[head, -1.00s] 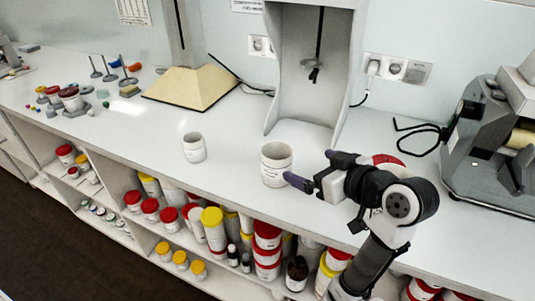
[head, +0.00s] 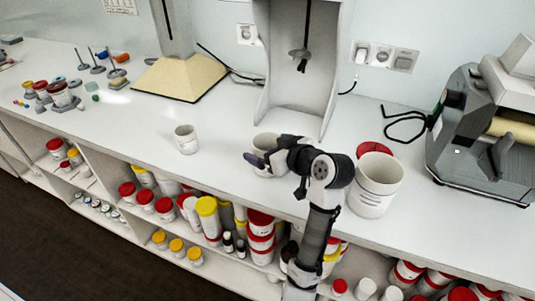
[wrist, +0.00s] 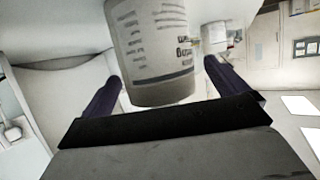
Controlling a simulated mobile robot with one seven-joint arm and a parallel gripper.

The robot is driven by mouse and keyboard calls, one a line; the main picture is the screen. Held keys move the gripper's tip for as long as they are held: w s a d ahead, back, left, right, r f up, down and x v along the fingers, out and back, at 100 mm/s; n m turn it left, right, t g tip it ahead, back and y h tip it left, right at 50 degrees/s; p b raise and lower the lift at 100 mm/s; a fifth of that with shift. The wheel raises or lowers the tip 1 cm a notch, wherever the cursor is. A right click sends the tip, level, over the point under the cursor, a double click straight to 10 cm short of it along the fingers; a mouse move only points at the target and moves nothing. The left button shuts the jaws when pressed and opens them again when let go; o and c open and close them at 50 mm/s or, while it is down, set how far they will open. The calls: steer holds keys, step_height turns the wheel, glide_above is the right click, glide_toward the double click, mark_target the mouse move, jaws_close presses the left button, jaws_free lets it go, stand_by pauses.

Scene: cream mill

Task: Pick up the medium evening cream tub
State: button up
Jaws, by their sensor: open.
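Three open white tubs stand on the bench: a small one (head: 187,140) at left, a middle-sized one (head: 263,140) and a large one (head: 374,186) at right. The middle-sized one matches the medium cream tub; its lower part is mostly hidden by my gripper (head: 262,160). In the wrist view, a labelled white tub (wrist: 150,60) stands in the space between the fingers of my gripper (wrist: 162,76), which is open. I cannot read "evening" on its label. The small tub (wrist: 216,36) shows behind it.
A red lid (head: 373,149) lies behind the large tub. A grey stand (head: 300,85) rises behind the middle tub, and a grey machine (head: 480,140) stands at right. Shelves below the bench hold several red- and yellow-lidded tubs. The bench between the small and middle tubs is clear.

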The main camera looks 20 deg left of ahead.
steer(key=shift+w+a+f, duration=0.25)
steer(key=shift+w+a, duration=0.05)
steer(key=shift+a, duration=0.1)
steer(key=c, duration=1.1)
steer(key=shift+o, duration=0.2)
steer(key=shift+r, duration=0.1)
